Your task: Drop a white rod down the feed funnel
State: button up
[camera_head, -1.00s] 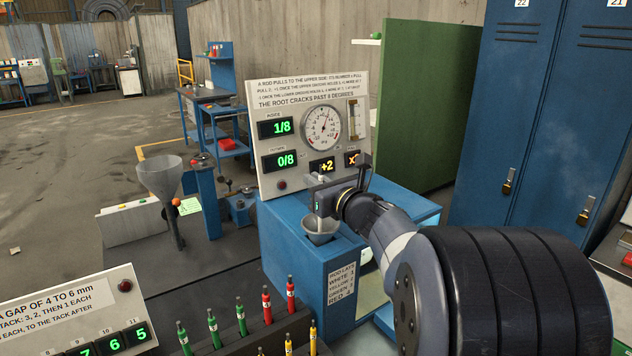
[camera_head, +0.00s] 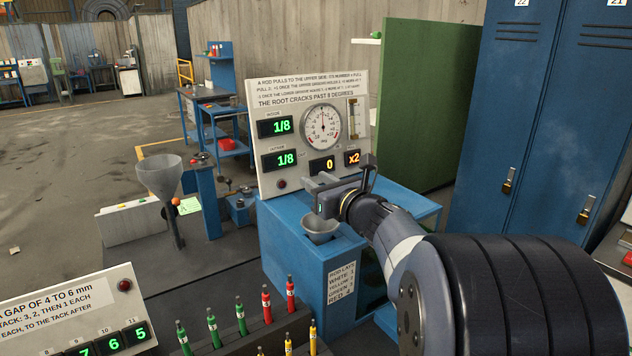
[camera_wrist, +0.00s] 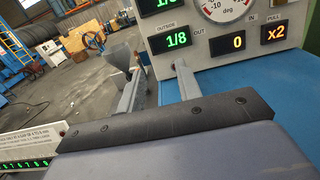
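My gripper (camera_head: 320,187) hangs just above the pale feed funnel (camera_head: 320,230), which is set in the top of the blue machine (camera_head: 292,258). Its jaws look spread and nothing shows between them. No white rod is visible in any current view, and the inside of the funnel's throat is hidden. On the panel (camera_head: 350,120), the upper counter reads 1/8 and the lower counter (camera_head: 287,160) reads 1/8; it also reads 1/8 in the wrist view (camera_wrist: 177,39). Small displays show 0 and x2. The dial (camera_head: 322,127) needle points about straight up.
A rack at the bottom holds red (camera_head: 291,294), green (camera_head: 240,315) and yellow (camera_head: 313,335) rods. A larger grey funnel (camera_head: 160,178) stands on a post at left. A sloped sign panel (camera_head: 75,320) is at lower left. Blue lockers (camera_head: 540,110) and a green partition (camera_head: 430,100) stand right.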

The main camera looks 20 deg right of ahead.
jog(key=s+d+b, duration=0.1)
jog(key=s, duration=0.8)
jog(key=shift+s+d, duration=0.35)
jog(key=shift+d, duration=0.05)
dwell(1.5)
